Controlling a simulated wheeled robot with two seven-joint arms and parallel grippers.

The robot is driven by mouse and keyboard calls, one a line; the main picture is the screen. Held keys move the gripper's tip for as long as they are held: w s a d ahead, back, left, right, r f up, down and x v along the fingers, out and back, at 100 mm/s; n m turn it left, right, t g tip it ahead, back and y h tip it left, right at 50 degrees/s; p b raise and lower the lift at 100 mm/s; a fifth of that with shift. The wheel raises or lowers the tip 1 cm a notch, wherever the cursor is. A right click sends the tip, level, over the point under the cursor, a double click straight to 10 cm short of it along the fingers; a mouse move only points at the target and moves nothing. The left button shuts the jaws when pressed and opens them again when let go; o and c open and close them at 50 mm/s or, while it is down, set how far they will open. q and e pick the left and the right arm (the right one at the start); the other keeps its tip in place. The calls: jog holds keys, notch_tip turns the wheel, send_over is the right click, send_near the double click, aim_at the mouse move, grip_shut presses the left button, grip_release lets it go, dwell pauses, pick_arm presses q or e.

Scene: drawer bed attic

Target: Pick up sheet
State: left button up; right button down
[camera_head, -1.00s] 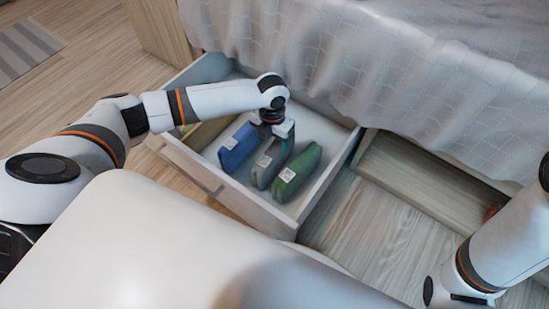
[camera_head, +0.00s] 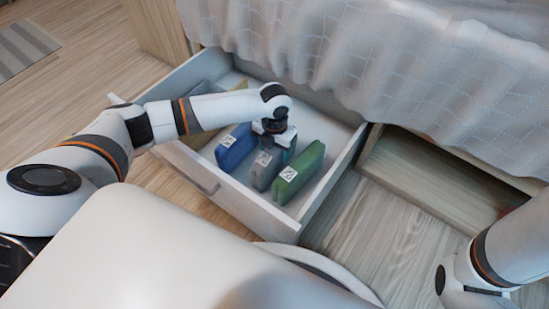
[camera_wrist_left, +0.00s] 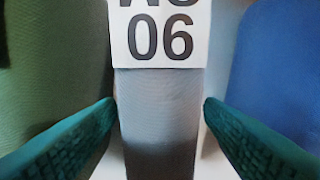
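Three folded cloth bundles stand on edge in the open drawer: a blue one (camera_head: 238,147), a grey one (camera_head: 264,174) and a green one (camera_head: 303,172), each with a white label. My left gripper (camera_head: 273,143) points down over the grey bundle. In the left wrist view, its teal fingers (camera_wrist_left: 160,100) are spread on either side of the grey bundle (camera_wrist_left: 158,115), whose label reads 06. The fingertips are very close to its sides; contact cannot be told. The green bundle (camera_wrist_left: 50,80) and blue bundle (camera_wrist_left: 275,80) flank the fingers. My right gripper is out of view.
The white drawer (camera_head: 318,200) is pulled out from under a bed with a hanging grey checked cover (camera_head: 400,75). An open wooden compartment (camera_head: 425,180) lies right of it. A striped rug (camera_head: 22,48) is at the far left on the wooden floor.

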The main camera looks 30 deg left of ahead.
pick_arm(q)
jog(key=c, duration=1.1)
